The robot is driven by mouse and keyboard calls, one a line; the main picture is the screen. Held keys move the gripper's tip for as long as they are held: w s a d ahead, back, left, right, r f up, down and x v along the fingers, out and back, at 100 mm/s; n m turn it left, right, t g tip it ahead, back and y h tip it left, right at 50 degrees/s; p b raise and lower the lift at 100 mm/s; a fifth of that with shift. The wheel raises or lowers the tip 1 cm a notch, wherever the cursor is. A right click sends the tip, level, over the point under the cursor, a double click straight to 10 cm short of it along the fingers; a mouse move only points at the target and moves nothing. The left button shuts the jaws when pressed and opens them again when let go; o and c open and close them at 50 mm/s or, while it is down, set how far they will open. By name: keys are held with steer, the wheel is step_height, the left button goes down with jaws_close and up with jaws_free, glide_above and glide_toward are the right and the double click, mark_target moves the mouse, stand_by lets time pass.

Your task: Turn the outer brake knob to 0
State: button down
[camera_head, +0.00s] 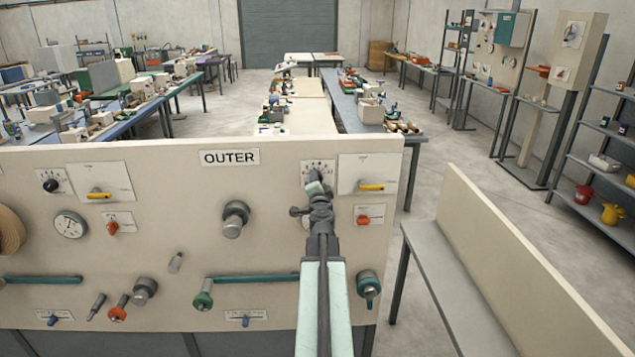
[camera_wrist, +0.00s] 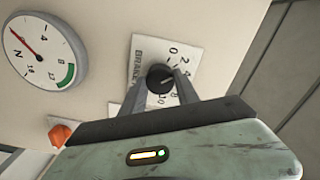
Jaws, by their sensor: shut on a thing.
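The outer brake knob (camera_wrist: 160,78) is a round black knob on a white plate marked BRAKE (camera_wrist: 145,50) with a number scale; 0 and 2 show above and right of the knob. My gripper (camera_wrist: 160,85) is shut on the knob, with one grey finger on each side. The knob's pointer is too small to read. In the head view my gripper (camera_head: 314,187) reaches the brake plate (camera_head: 318,168) right of the OUTER sign (camera_head: 229,157). There the gripper hides the knob.
A round gauge with a red needle (camera_wrist: 44,50) and an orange knob (camera_wrist: 60,132) sit near the gripper. A yellow-handled switch (camera_head: 371,187) is just right. Another black knob (camera_head: 50,185) is at the panel's far left. A grey bench (camera_head: 440,262) stands right.

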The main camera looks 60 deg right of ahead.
steer(key=n, duration=0.6)
steer(key=shift+n, duration=0.4)
stand_by(0.4)
steer(key=c, duration=0.9)
jaws_free()
steer(key=shift+w, duration=0.1)
